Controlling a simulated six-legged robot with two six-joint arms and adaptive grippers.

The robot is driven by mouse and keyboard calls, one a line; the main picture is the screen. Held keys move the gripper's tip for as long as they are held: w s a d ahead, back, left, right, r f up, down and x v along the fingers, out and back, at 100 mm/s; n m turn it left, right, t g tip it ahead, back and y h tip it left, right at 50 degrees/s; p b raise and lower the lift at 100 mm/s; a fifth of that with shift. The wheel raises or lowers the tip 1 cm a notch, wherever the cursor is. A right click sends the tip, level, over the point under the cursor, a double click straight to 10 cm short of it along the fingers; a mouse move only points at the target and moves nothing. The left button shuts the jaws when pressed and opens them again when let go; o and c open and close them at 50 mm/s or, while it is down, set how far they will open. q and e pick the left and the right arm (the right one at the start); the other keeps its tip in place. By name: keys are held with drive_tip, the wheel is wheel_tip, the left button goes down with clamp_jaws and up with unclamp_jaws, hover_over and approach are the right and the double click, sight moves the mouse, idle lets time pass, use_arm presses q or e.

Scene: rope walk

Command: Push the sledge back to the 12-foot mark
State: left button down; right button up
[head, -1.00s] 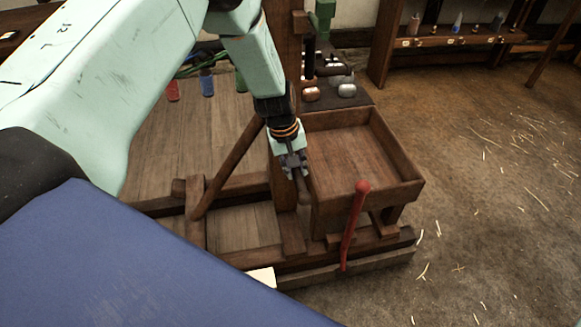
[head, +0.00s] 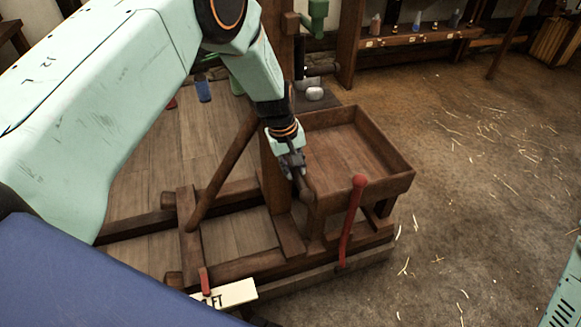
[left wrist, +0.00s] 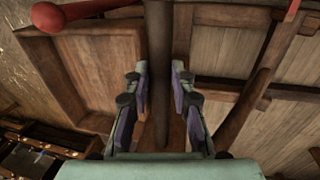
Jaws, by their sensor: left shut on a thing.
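The wooden sledge (head: 290,258) stands on rails, with an upright post (head: 272,175), a slanted brace and an open tray (head: 345,145). A red-knobbed lever (head: 351,225) rises at its near side. My left gripper (head: 294,170) is shut on a dark round wooden bar (head: 305,191) between the post and the tray. In the left wrist view the bar (left wrist: 160,75) runs between the two fingers (left wrist: 160,95). A white sign (head: 235,291) reading "FT" sits by the near rail with a red peg (head: 205,281); its number is hidden. My right gripper is out of view.
A shelf (head: 425,38) with small bottles stands at the back. A silvery round object (head: 314,93) rests on a dark surface behind the tray. Plank boards lie left of the sledge. The straw-strewn floor (head: 470,180) at right is open.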

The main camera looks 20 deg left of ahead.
use_arm(q)
drive_tip(key=shift+w+d+r, duration=0.1)
drive_tip(key=shift+d, duration=0.05)
drive_tip(key=c, duration=1.1)
unclamp_jaws()
drive_tip(key=shift+w+d, duration=0.1)
drive_tip(key=shift+d, duration=0.05)
drive_tip(key=shift+c, duration=0.2)
drive_tip(key=shift+a, duration=0.2)
wheel_tip(320, 180, up, 12)
drive_tip(key=s+a, duration=0.1)
drive_tip(key=shift+s+a, duration=0.35)
drive_tip(key=shift+a, duration=0.05)
drive_tip(key=shift+f, duration=0.2)
